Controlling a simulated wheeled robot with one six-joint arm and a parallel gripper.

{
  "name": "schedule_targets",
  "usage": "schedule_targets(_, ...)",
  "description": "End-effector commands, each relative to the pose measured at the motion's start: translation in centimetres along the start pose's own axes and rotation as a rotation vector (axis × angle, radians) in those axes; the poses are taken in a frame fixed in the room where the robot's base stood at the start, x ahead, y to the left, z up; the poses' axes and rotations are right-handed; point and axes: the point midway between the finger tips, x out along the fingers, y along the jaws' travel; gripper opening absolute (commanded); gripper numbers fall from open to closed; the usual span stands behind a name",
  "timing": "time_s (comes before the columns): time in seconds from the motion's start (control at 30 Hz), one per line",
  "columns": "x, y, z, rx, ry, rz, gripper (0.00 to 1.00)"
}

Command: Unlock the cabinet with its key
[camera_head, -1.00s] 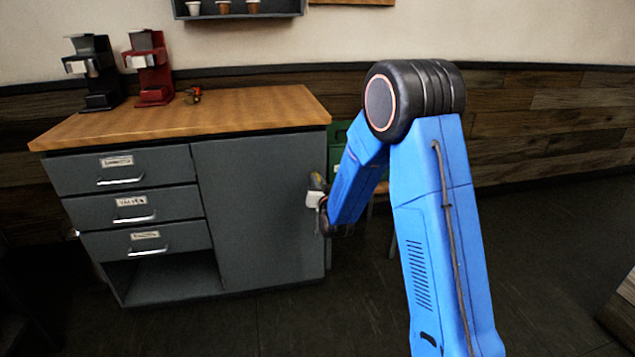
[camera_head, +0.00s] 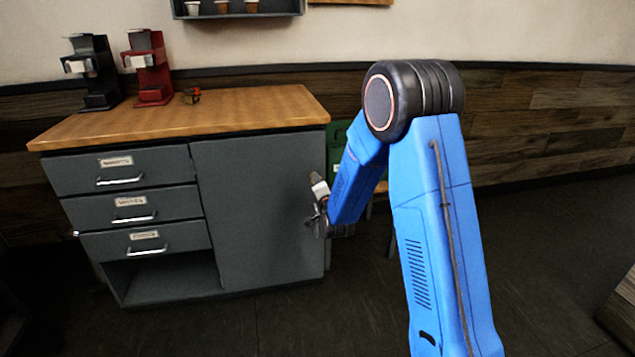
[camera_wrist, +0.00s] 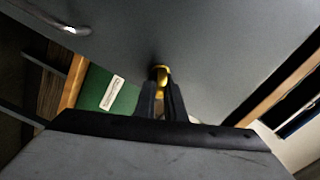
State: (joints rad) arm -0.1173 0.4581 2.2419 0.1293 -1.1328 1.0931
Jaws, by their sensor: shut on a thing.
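The grey cabinet (camera_head: 250,225) stands at left under a wooden top, with its large door closed. My gripper (camera_wrist: 162,84) is shut on a small yellow key (camera_wrist: 162,71). In the wrist view the key's far end meets the grey cabinet front (camera_wrist: 215,50). The lock is hidden, and I cannot tell how deep the key sits. In the head view my gripper (camera_head: 312,207) is at the right edge of the door, and the key is too small to make out.
Three drawers with handles (camera_head: 133,218) are left of the door, above an open bay. Black (camera_head: 95,75) and red (camera_head: 150,72) brewers stand on the wooden top (camera_head: 235,108). A green object (camera_wrist: 92,92) is beside the cabinet. Floor in front is clear.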

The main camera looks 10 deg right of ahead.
Motion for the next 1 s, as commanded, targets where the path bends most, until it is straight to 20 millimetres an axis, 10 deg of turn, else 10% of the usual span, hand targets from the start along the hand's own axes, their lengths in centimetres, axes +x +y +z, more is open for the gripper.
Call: schedule_targets(1.0, -0.03, 0.32, 0.03, 0.439, 0.001, 0.003, 0.00)
